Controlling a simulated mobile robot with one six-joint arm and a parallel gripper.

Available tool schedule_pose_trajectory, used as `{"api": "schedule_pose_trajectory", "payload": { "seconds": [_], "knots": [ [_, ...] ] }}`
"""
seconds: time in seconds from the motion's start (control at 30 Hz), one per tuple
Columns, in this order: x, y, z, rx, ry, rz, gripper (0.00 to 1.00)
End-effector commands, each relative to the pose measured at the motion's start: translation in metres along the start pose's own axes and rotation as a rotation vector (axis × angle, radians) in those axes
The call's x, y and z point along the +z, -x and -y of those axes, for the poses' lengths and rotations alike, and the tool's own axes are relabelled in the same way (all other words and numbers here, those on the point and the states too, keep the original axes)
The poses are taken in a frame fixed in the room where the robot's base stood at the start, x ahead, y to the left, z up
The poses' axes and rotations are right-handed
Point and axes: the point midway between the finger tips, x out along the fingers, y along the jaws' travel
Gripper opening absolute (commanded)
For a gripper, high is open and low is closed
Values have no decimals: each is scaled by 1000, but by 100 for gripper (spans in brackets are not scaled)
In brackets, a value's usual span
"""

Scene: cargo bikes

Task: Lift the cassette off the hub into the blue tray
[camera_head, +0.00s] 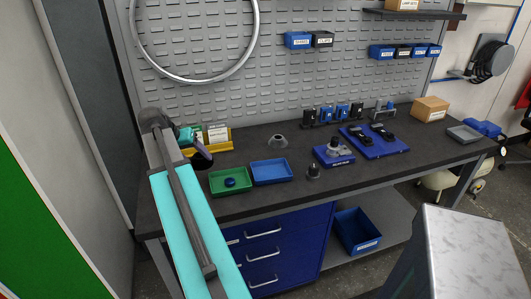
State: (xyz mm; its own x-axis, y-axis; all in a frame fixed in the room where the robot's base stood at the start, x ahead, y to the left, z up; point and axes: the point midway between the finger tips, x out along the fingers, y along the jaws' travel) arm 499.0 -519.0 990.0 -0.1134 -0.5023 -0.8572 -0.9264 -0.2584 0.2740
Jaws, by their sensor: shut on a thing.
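The blue tray (271,172) lies on the dark bench, right of the green tray, and looks empty. A metallic hub (335,146) stands upright on a blue base (334,158) to the right. I cannot clearly tell the cassette from the hub at this size. A grey stepped cone (278,141) sits on the bench behind the blue tray. My gripper (203,160) is at the left, above the bench near the green tray and well away from the hub. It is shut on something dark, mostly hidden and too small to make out.
A small dark part (313,173) stands near the front edge. A blue board (386,147) with black parts lies right of the hub.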

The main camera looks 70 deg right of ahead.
Motion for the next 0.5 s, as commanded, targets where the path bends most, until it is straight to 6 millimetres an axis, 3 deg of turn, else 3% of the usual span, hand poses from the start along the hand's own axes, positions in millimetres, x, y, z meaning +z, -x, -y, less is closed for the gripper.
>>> {"api": "schedule_pose_trajectory", "payload": {
  "seconds": [0.2, 0.5],
  "knots": [
    [-20, -37, -68, 73, -131, 38, 23],
    [-31, -81, -161, 171, -304, 90, 23]
  ]
}}
